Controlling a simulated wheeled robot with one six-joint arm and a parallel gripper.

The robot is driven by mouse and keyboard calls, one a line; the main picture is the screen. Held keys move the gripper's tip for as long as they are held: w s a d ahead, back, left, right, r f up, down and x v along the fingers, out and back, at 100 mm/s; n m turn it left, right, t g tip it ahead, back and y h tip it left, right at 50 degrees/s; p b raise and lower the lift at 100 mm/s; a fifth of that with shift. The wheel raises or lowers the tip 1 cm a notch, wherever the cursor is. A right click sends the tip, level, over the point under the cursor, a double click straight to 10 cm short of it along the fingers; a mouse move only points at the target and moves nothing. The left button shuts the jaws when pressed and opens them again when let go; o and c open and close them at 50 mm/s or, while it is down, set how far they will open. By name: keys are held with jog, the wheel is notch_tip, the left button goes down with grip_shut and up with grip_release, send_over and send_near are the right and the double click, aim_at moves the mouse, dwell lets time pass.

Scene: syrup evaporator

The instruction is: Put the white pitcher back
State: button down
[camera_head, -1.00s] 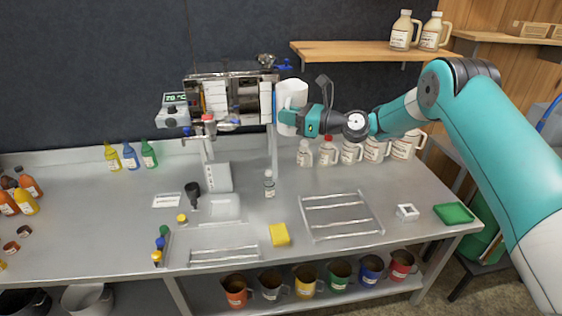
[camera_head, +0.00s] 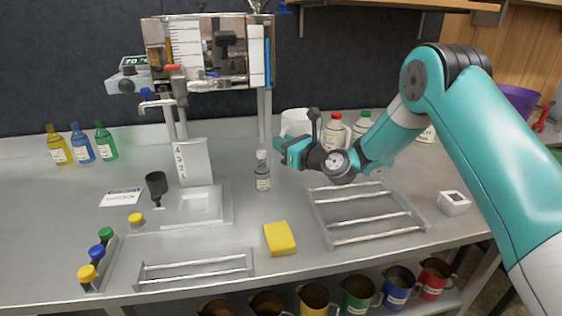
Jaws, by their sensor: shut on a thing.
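The white pitcher (camera_head: 294,122) is in my gripper (camera_head: 290,149), above the back of the steel counter, right of the evaporator's support post. My gripper is shut on it, and the gripper and wrist hide its lower part. I cannot tell whether its base touches the counter. Below the counter, several coloured pitchers stand in a row on a shelf, among them a yellow one (camera_head: 314,300), a green one (camera_head: 358,294), a blue one (camera_head: 397,287) and a red one (camera_head: 437,278).
A wire rack (camera_head: 372,240) lies on the counter in front of my gripper. A small bottle (camera_head: 262,171) stands left of it, and a yellow sponge (camera_head: 280,238) lies nearer the front. Jugs (camera_head: 335,132) stand behind my wrist. The evaporator (camera_head: 210,50) is at the back left.

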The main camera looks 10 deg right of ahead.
jog(key=shift+w+f, duration=0.2)
jog(key=shift+f, duration=0.35)
jog(key=shift+d+f+b, duration=0.2)
jog(key=shift+f+b, duration=0.55)
jog(key=shift+b, duration=0.25)
notch_tip(320, 180, down, 5)
jog(key=b, duration=0.5)
jog(key=shift+b, duration=0.35)
jog(key=shift+f, duration=0.6)
jog(key=c, duration=1.1)
grip_release()
jog(key=shift+s, duration=0.1)
